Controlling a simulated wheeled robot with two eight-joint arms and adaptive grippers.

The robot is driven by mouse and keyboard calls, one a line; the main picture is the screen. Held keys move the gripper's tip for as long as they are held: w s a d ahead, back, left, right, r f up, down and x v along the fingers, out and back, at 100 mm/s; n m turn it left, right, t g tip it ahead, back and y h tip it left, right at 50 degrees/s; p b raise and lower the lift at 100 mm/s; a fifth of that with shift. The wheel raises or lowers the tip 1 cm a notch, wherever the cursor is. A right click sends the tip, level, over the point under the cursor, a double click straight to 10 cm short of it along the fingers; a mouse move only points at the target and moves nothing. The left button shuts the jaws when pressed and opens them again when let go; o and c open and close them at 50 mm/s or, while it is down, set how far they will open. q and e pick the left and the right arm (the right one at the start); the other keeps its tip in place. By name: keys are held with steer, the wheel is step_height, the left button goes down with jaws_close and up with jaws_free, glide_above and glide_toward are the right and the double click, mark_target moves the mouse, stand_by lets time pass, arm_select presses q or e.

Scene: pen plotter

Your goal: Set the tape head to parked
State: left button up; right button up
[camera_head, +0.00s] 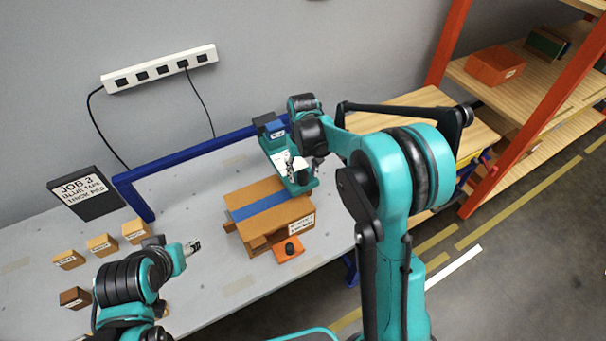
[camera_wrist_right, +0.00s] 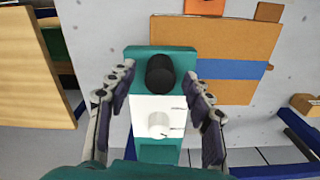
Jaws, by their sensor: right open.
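The tape head (camera_head: 273,141) is a teal unit on the blue gantry bar, above the far side of a cardboard box. In the right wrist view, the tape head (camera_wrist_right: 143,55) has a black round knob (camera_wrist_right: 160,74) and a white panel (camera_wrist_right: 145,107) with a white knob (camera_wrist_right: 158,124) and small marks. The marks are too small to read. My right gripper (camera_head: 297,168) is open, and its fingers (camera_wrist_right: 160,76) stand on either side of the tape head, with the black knob between the tips. My left gripper (camera_head: 193,247) is over the table's front left; its jaws are unclear.
The box (camera_head: 262,195) carries a blue tape strip (camera_head: 262,206). An orange block with a black knob (camera_head: 288,251) sits before it. The blue gantry bar (camera_head: 195,150) spans the table. Small labelled blocks (camera_head: 102,244) and a black job sign (camera_head: 86,193) stand left. Shelves are right.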

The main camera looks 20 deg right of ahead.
steer(key=shift+f, duration=0.4)
jaws_close()
steer(key=shift+s+a, duration=0.15)
steer(key=shift+a, duration=0.3)
steer(key=s+a, duration=0.3)
steer(key=a, duration=1.1)
steer(key=s+a+b, duration=0.1)
steer(key=s+a, duration=0.3)
steer(key=a, duration=1.1)
steer(key=s+a, duration=0.3)
steer(key=a, duration=1.2)
steer(key=shift+s+b, duration=0.35)
steer(key=shift+b, duration=0.05)
steer(key=shift+a, duration=0.15)
